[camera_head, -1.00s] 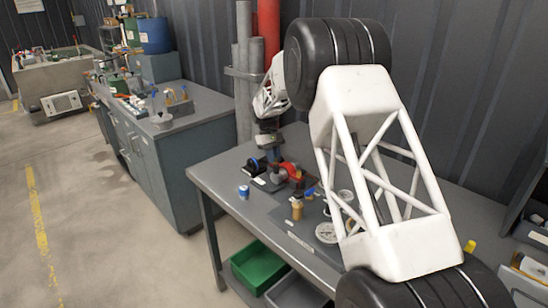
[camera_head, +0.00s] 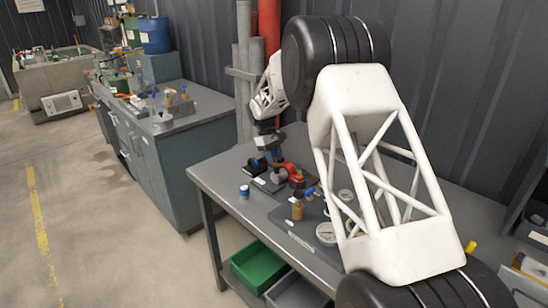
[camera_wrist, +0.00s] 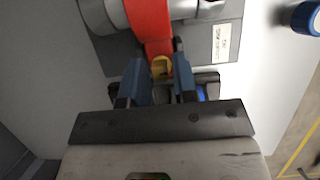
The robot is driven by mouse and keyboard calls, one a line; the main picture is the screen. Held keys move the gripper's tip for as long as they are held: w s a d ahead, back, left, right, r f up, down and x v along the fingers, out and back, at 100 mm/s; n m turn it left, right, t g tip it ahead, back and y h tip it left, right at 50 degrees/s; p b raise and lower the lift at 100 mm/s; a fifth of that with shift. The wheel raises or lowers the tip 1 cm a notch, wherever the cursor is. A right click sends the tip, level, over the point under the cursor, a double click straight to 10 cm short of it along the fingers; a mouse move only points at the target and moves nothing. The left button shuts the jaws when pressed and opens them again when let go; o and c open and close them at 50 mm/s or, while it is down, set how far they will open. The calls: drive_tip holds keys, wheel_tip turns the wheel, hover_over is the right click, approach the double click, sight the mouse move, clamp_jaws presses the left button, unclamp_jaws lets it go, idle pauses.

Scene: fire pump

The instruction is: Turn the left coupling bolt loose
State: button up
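The red part of the pump (camera_head: 291,170) stands on the bench at the far left end, joined to a grey round body. In the wrist view the red part (camera_wrist: 150,20) is at the top centre, with a small yellow brass bolt-like piece (camera_wrist: 161,68) below it. My gripper (camera_wrist: 160,72) has its two blue-grey fingers on either side of this piece, with a gap between them. I cannot tell whether either finger touches it. In the head view my gripper (camera_head: 269,152) points down at the pump, and the bolt is hidden.
A blue-capped jar (camera_head: 244,191) stands near the bench's front edge and also shows in the wrist view (camera_wrist: 305,17). A green bin (camera_head: 258,265) is below the bench (camera_head: 225,180).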

drive_tip(key=shift+r, duration=0.2)
drive_tip(key=v, duration=0.7)
drive_tip(key=shift+w+r, duration=0.15)
drive_tip(key=shift+r, duration=0.05)
drive_tip(key=shift+a, duration=0.1)
idle(0.3)
